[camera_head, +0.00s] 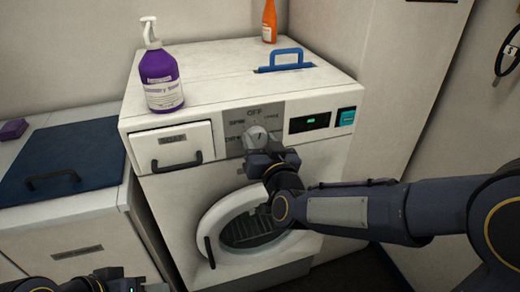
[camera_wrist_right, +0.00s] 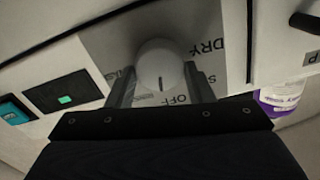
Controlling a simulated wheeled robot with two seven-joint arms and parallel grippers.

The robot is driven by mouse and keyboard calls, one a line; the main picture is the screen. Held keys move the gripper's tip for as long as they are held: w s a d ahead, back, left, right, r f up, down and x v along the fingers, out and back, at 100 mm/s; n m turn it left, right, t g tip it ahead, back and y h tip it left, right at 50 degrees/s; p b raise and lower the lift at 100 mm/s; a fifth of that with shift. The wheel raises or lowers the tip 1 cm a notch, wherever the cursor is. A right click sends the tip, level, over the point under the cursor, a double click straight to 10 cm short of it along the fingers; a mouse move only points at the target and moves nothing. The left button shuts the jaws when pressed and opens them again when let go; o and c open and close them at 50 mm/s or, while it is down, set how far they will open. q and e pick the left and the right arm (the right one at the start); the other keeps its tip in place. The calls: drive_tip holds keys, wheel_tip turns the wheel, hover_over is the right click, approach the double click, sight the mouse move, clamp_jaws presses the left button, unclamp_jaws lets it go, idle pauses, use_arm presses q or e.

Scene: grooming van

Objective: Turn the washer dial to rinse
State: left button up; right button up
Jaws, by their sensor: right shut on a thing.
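The washer (camera_head: 190,205) stands in the middle of the head view. Its round pale dial (camera_head: 256,134) sits on a grey panel, with OFF printed above it and other labels around it, too small to read surely. My right gripper (camera_head: 259,143) is at the dial, coming from below right. In the right wrist view, the fingers (camera_wrist_right: 160,90) stand either side of the white dial (camera_wrist_right: 158,62) and are shut on it. A dark mark on the dial points down, towards the side where OFF is printed; DRY is at upper right. Part of my left arm (camera_head: 95,283) shows at bottom left; its fingers cannot be made out.
A drawer (camera_head: 190,141) is left of the dial, a display (camera_head: 309,122) right. The round door (camera_head: 216,218) is below my right gripper.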

drive_tip(key=m+b, duration=0.4)
drive_tip(key=shift+d+f, duration=0.1)
drive_tip(key=shift+f, duration=0.15)
drive_tip(key=shift+r+m+b, duration=0.1)
drive_tip(key=shift+m+b, duration=0.75)
drive_tip(key=shift+m, duration=0.35)
drive_tip(key=o, duration=0.9)
drive_tip(key=shift+o, duration=0.2)
drive_tip(key=shift+r, duration=0.1)
drive_tip(key=v, duration=0.7)
drive_tip(key=shift+s, duration=0.35)
drive_tip(key=shift+d, duration=0.15)
